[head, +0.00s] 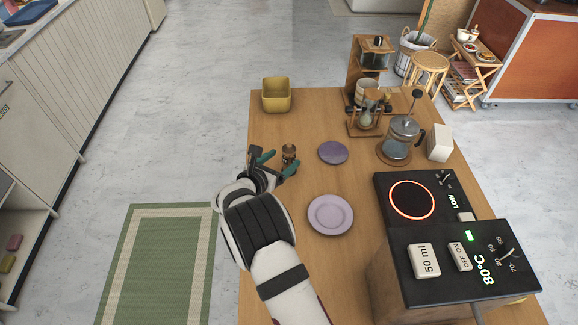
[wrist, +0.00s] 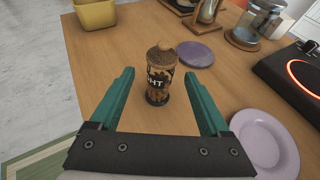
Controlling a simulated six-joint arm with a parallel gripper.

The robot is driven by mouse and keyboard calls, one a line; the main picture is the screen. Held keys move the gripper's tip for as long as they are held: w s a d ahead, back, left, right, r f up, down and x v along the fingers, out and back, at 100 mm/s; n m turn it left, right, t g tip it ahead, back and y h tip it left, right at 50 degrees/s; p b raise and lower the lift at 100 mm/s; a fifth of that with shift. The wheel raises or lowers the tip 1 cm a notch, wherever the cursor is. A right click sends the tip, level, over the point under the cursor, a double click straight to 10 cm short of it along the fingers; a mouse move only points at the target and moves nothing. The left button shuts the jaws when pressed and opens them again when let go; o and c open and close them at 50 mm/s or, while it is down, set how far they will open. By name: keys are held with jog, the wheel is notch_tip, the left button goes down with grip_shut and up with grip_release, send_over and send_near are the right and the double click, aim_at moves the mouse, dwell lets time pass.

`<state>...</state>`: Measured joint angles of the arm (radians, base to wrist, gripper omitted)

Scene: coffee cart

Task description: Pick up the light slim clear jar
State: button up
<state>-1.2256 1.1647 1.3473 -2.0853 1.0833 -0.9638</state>
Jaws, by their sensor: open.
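The slim clear jar (wrist: 160,78) stands upright on the table, with a cork-like lid, brown contents and a label whose visible letters end in "HT". In the head view the jar (head: 289,154) is small, just right of my gripper (head: 273,162). My gripper (wrist: 160,92) is open, its two green fingers apart. In the wrist view the jar shows between and slightly beyond the fingertips, with nothing held. I cannot tell whether the jar is far enough in to be between the jaws.
A purple saucer (head: 333,152) lies right of the jar, and a lilac plate (head: 331,214) lies nearer. A yellow bin (head: 276,95) stands at the back left. A French press (head: 401,139) and black hot plate (head: 430,195) are at the right. Table around the jar is clear.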

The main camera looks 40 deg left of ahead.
aim_at(286, 157)
jog(key=x, duration=0.4)
jog(key=shift+w+r, duration=0.2)
grip_shut()
dwell(1.1)
